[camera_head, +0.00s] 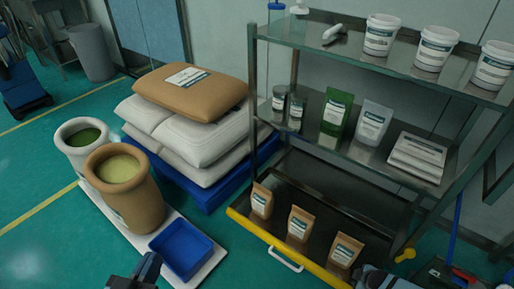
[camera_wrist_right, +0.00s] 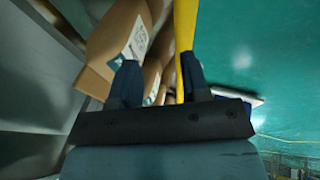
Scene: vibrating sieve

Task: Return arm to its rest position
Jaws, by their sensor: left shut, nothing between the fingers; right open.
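My left gripper (camera_head: 145,266) shows at the bottom edge of the head view, just below the blue tray (camera_head: 181,250). It is shut with nothing in it and is partly cut off by the frame. My right gripper (camera_wrist_right: 158,82) is open in the right wrist view, its two dark fingers apart. Brown pouches (camera_wrist_right: 125,42) show beyond and between its fingers. The yellow drawer edge (camera_wrist_right: 185,35) runs close by the finger on the right; I cannot tell whether they touch. In the head view, part of my right arm shows at the bottom right, near the drawer's corner.
The pulled-out drawer, with its yellow front (camera_head: 258,228), holds three brown pouches (camera_head: 300,223). Above it stands a metal shelf with white buckets (camera_head: 380,38). Two sacks (camera_head: 128,200) of powder stand at the left, beside stacked bags (camera_head: 190,125) on a blue pallet.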

